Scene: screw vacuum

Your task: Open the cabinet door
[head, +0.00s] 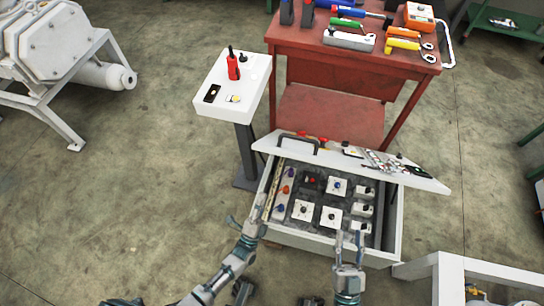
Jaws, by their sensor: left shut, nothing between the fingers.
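The cabinet (388,252) is a pale grey box low in front of me. Its inside is in view, with several white switch blocks and coloured knobs. Its white door panel (418,178) stands away from the box along the far side, so the box is open towards me. A dark handle (297,139) is at the panel's left end. My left gripper (258,212) is shut and empty at the cabinet's left wall; I cannot tell if it touches. My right gripper (350,238) is over the near right edge, its fingers apart with nothing seen between them.
A white pedestal (215,98) with a red device stands behind the cabinet to the left. A red workbench (350,64) with several tools is behind. Pale machinery (60,50) is at the far left, and a white frame (420,268) at the near right. The left floor is clear.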

